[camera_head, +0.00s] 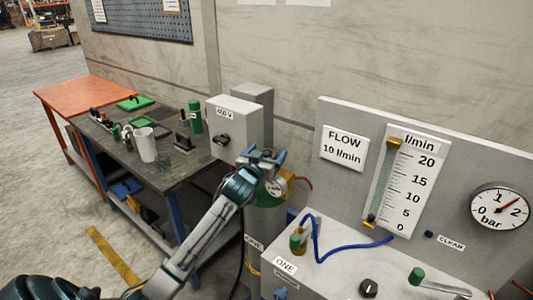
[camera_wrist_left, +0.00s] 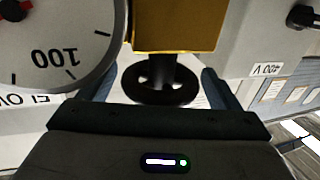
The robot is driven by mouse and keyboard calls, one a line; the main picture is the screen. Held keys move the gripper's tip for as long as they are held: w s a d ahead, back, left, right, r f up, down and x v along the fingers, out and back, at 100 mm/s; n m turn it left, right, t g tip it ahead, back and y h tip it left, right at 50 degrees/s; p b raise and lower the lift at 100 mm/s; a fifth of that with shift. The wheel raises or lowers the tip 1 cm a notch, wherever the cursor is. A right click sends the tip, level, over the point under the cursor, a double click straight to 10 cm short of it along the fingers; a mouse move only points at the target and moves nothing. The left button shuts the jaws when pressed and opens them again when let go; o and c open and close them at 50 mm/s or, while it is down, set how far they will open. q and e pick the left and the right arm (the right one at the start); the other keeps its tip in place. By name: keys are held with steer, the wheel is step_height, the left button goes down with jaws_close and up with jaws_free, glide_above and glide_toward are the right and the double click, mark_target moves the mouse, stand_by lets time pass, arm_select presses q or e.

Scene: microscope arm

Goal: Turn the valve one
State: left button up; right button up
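The left wrist view shows a black round handwheel (camera_wrist_left: 160,84) on a short stem below a brass-coloured block (camera_wrist_left: 172,28). My left gripper (camera_wrist_left: 158,88) has one finger on each side of the handwheel, with visible gaps to it. It is open and holds nothing that I can see. My right gripper is not in view.
A grey 400 V box (camera_head: 233,122) stands just behind the left gripper. A flow panel (camera_head: 360,190), a blue hose (camera_head: 340,246) and green-topped fittings (camera_head: 297,241) are on the right. A dark workbench (camera_head: 175,168) with a white mug (camera_head: 146,146) is on the left.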

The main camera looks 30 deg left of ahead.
arm_select(q)
steer(key=c, duration=0.7)
steer(key=shift+c, duration=1)
steer(key=n+g+y+b, duration=0.1)
steer(key=y+b, duration=0.1)
steer(key=n+y+b, duration=0.2)
steer(key=n+g+y+b, duration=0.1)
steer(key=y+b, duration=0.1)
steer(key=b, duration=0.1)
steer(key=shift+f+n+g+y, duration=0.25)
steer(key=shift+n+g+y, duration=0.05)
steer(key=shift+n+g+y+b, duration=0.3)
steer(key=shift+y, duration=0.1)
steer(key=shift+r+y, duration=0.2)
steer(key=shift+y, duration=0.1)
steer(key=o, duration=1)
steer(key=shift+s, duration=0.1)
